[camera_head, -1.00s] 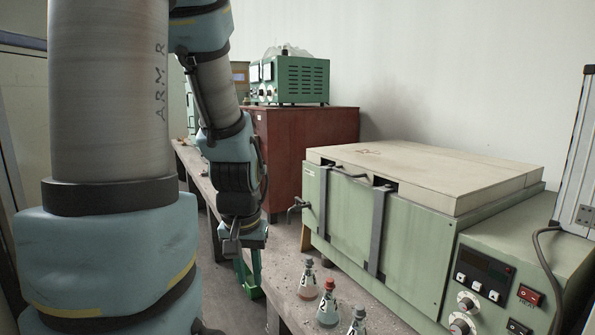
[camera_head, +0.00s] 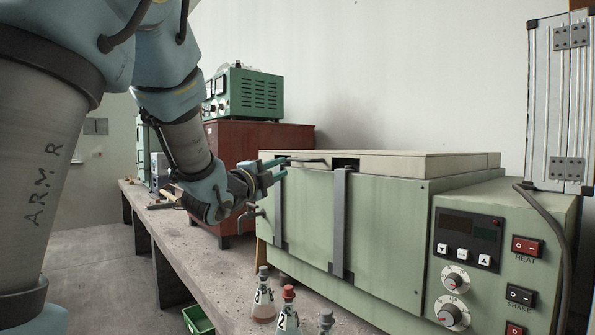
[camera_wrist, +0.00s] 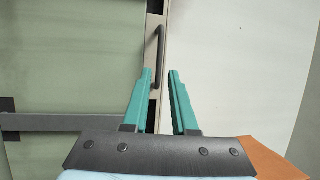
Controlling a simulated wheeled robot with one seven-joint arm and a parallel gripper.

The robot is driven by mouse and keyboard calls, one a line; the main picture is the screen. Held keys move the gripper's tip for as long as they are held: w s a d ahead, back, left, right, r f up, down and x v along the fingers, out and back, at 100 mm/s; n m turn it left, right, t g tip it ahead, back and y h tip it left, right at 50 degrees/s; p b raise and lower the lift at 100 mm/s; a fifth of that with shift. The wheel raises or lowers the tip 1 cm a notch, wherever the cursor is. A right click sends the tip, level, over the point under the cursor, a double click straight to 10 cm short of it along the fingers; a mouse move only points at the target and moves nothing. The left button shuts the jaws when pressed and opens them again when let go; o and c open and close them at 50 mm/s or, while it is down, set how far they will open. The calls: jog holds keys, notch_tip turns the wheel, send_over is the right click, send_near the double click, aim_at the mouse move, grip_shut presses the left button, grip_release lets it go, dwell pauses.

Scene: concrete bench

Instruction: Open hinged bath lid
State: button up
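The green bath (camera_head: 385,215) stands on the bench with its flat pale lid (camera_head: 430,163) closed and level on top. A thin dark handle (camera_head: 312,161) runs along the lid's front edge. My gripper (camera_head: 284,167) points right at the lid's left front end, close to the handle. In the wrist view my gripper (camera_wrist: 159,75) has its teal fingers apart, with nothing held between them. The handle (camera_wrist: 159,50) lies just ahead of the fingertips, roughly in line with the gap, beside the pale lid (camera_wrist: 240,65). Whether a fingertip touches it, I cannot tell.
Several stoppered flasks (camera_head: 288,315) stand on the concrete bench (camera_head: 185,245) before the bath. Grey straps (camera_head: 342,225) cross the bath's front. A control panel (camera_head: 468,240) and a tall metal panel (camera_head: 560,105) are at right. A red-brown cabinet (camera_head: 265,138) stands behind my gripper.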

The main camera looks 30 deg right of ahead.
aim_at(297, 160)
jog(key=p+x, duration=0.2)
jog(key=x, duration=0.8)
jog(key=shift+d+p, duration=0.1)
jog(key=shift+p, duration=0.3)
jog(key=shift+c, duration=0.2)
grip_shut()
dwell(0.7)
